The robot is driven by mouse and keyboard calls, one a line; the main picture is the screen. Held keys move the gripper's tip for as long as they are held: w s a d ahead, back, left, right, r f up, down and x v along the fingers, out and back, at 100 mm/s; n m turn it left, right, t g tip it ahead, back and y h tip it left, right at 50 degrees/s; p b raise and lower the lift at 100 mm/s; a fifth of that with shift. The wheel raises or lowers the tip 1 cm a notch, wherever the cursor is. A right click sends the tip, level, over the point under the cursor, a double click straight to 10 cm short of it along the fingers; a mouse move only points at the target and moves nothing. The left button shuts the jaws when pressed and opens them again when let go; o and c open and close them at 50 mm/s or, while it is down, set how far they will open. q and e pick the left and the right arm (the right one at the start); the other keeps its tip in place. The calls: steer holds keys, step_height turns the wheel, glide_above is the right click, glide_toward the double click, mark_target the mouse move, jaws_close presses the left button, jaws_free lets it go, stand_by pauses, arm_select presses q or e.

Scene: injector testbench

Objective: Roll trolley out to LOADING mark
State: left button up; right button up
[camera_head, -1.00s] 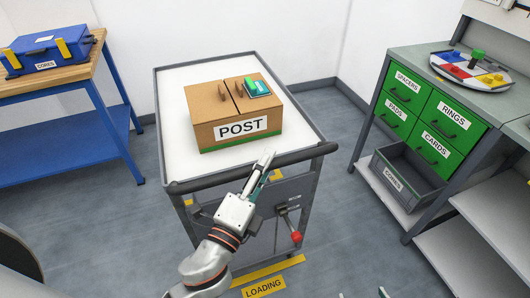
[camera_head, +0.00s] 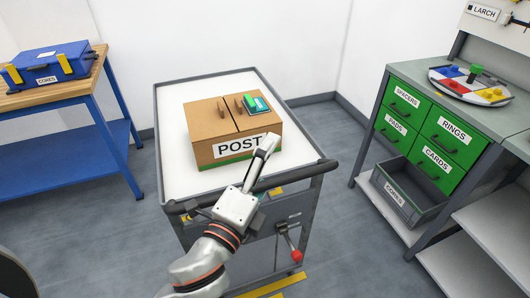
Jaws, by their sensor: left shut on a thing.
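The grey trolley (camera_head: 176,140) with a white top stands in the middle of the head view. Its dark push handle (camera_head: 300,176) runs along the near side. My left gripper (camera_head: 265,150) reaches over this handle and is shut on it; the fingers partly hide the handle and the box label. A yellow floor strip (camera_head: 285,285) shows at the bottom edge, in front of the trolley's near side; its LOADING label is out of frame. My right gripper is not in view.
A cardboard POST box (camera_head: 210,125) with a green-blue item (camera_head: 256,104) rides on the trolley. A red-knobbed lever (camera_head: 296,255) hangs on its near side. A blue-legged bench (camera_head: 100,125) stands left, a green-drawer cabinet (camera_head: 395,130) right. Grey floor lies between.

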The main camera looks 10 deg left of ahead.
arm_select(q)
steer(key=shift+s+r, duration=0.15)
steer(key=shift+r, duration=0.5)
steer(key=shift+c, duration=0.5)
steer(key=shift+s, duration=0.15)
steer(key=shift+c, duration=0.6)
steer(key=shift+s+a+f, duration=0.1)
steer(key=shift+s+f, duration=0.05)
steer(key=shift+f, duration=0.05)
steer(key=shift+c, duration=0.4)
steer(key=shift+f+b+v, duration=0.2)
steer(key=shift+b+v, duration=0.25)
steer(key=shift+v, duration=1.1)
steer(key=shift+c, duration=1.1)
steer(key=shift+s, duration=0.65)
steer(key=shift+v, duration=0.85)
steer(key=c, duration=0.8)
steer(key=shift+s+a+f, duration=0.2)
steer(key=shift+s, duration=0.2)
steer(key=shift+c, duration=0.6)
steer(key=shift+s+a+f+p, duration=0.1)
steer(key=shift+s+f+p, duration=0.05)
steer(key=shift+s, duration=0.3)
steer(key=shift+s+f+p, duration=0.15)
steer(key=shift+s, duration=0.25)
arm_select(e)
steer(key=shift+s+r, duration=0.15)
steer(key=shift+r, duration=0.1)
